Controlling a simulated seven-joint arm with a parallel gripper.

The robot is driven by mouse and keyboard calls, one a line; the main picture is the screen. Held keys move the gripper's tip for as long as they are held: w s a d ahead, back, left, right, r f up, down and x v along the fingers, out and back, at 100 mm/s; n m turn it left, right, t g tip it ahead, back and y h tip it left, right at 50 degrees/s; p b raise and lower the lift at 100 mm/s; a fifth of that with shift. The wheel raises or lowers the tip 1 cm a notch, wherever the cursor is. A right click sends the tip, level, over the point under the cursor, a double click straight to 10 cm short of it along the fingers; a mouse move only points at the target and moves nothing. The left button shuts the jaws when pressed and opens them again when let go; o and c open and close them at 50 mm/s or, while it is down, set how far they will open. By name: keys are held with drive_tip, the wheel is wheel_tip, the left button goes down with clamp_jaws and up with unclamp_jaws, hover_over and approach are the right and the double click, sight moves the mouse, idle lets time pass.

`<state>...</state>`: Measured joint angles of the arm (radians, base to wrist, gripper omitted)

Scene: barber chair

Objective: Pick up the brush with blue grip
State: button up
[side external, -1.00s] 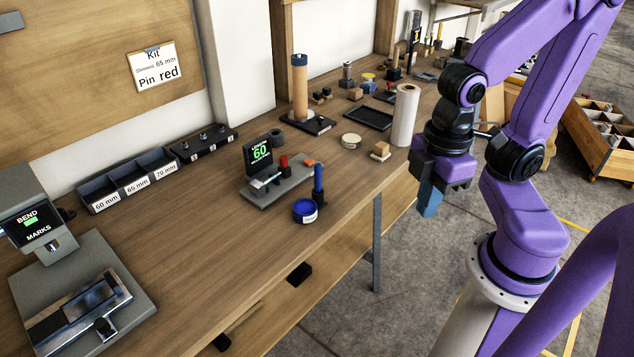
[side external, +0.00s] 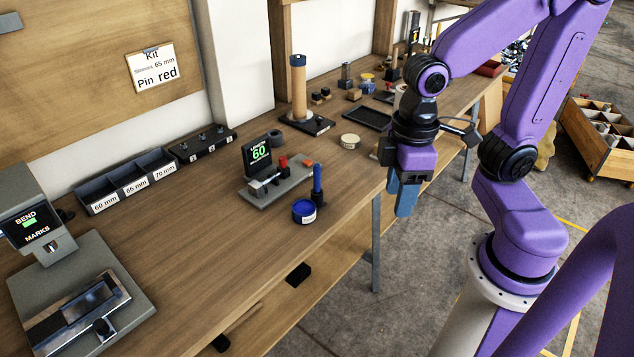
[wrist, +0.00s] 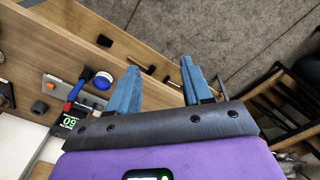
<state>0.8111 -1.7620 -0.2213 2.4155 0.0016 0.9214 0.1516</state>
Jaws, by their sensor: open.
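The brush with blue grip (side external: 318,180) stands upright in a small dark holder near the front edge of the wooden bench, beside a round blue tin (side external: 304,211). In the wrist view its blue grip (wrist: 76,89) appears left of the fingers, next to the tin (wrist: 103,80). My gripper (side external: 405,200) has blue fingers pointing down, to the right of the brush and off the bench's front edge. In the wrist view my gripper (wrist: 162,72) is open, with nothing between its fingers.
A grey fixture with a "60" display (side external: 258,152) stands just behind the brush. A round pale tin (side external: 350,141) and a black tray (side external: 367,118) are farther back. Bench space left of the fixture (side external: 190,215) is clear.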

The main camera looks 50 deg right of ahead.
drive_tip(key=w+m, duration=0.5)
drive_tip(key=w, duration=0.3)
drive_tip(key=m, duration=1.8)
hover_over(317, 191)
wheel_tip(317, 191, down, 3)
drive_tip(key=f, duration=1.6)
drive_tip(key=shift+w+d+f, duration=0.1)
drive_tip(key=shift+w+d, duration=0.2)
drive_tip(key=shift+d, duration=0.05)
clamp_jaws()
